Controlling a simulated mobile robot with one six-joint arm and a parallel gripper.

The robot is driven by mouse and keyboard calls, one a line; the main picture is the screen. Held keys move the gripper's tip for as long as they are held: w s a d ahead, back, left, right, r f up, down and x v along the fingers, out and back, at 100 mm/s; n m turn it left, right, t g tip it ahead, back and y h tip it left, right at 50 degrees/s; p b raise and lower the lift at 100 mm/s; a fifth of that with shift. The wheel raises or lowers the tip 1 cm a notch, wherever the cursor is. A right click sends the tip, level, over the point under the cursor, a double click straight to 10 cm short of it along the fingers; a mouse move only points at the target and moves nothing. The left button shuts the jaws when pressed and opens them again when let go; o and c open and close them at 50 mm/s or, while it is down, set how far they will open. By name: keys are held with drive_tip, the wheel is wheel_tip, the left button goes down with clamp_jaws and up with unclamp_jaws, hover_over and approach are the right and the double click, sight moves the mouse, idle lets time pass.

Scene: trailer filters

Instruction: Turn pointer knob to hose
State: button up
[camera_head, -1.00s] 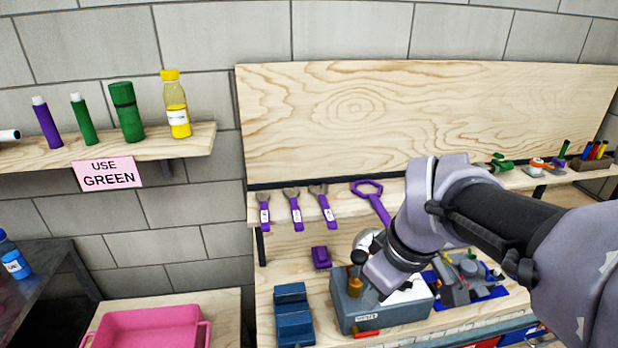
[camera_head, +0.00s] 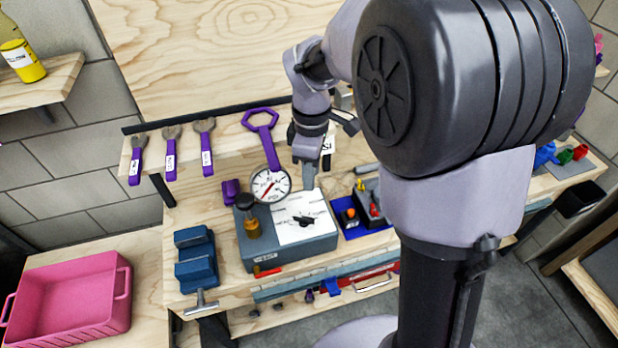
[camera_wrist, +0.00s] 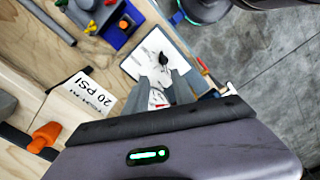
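The black pointer knob (camera_head: 303,220) sits on a white printed plate (camera_head: 290,236) on top of the grey box (camera_head: 300,250). The print around it is too small to read. In the wrist view the knob (camera_wrist: 163,60) shows just beyond the fingertips. My gripper (camera_head: 308,182) hangs above the back of the box, apart from the knob.
The round gauge (camera_head: 270,186) stands at the box's back left, beside an amber-and-black fitting (camera_head: 251,220). A red lever (camera_head: 267,271) is on the front. A blue vise (camera_head: 195,258) stands left; a blue tray (camera_head: 361,226) with parts lies right.

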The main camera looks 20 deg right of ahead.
sight(309, 218)
drive_tip(key=f+b, duration=0.2)
drive_tip(key=f, duration=0.3)
drive_tip(key=f+b, duration=0.2)
drive_tip(key=f, duration=0.3)
drive_tip(key=f+b, duration=0.1)
drive_tip(key=f, duration=0.4)
drive_tip(key=shift+s+a+f+b, duration=0.15)
drive_tip(key=shift+a+f+b, duration=0.15)
drive_tip(key=shift+a+b, duration=0.1)
clamp_jaws()
